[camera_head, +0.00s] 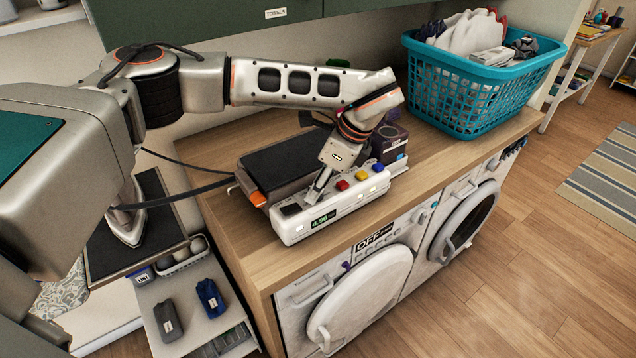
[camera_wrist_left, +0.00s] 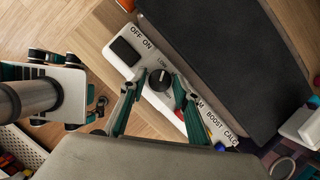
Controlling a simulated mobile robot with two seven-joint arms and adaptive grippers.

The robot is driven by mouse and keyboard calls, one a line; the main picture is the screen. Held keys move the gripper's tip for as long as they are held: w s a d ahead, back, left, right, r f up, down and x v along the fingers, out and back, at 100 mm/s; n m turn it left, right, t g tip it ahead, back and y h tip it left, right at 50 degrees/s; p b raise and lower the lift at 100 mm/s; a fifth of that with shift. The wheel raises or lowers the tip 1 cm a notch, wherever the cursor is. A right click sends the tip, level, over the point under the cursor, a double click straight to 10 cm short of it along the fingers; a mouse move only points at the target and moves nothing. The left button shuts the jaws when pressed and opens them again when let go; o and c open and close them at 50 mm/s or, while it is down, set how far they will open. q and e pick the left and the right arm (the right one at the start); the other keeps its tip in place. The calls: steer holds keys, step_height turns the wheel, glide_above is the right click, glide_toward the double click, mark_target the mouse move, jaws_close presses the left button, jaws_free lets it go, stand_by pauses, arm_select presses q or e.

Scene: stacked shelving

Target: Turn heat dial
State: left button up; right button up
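The heat dial (camera_wrist_left: 160,80) is a round black knob on a white control panel (camera_wrist_left: 205,97). My left gripper (camera_wrist_left: 158,79) is over the panel, with one finger on each side of the dial and apparent small gaps; contact is unclear. In the head view, my left gripper (camera_head: 316,192) points down onto the panel (camera_head: 290,232), hiding the dial. The panel shows a lit green readout and coloured buttons. My right gripper is not in view.
The panel fronts a dark padded unit (camera_head: 285,163) on a wooden counter (camera_head: 245,258). A teal laundry basket (camera_head: 480,90) is farther right. Washing machines (camera_head: 352,300) are below. A cable crosses at left.

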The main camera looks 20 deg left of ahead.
arm_select(q)
steer(key=c, duration=0.8)
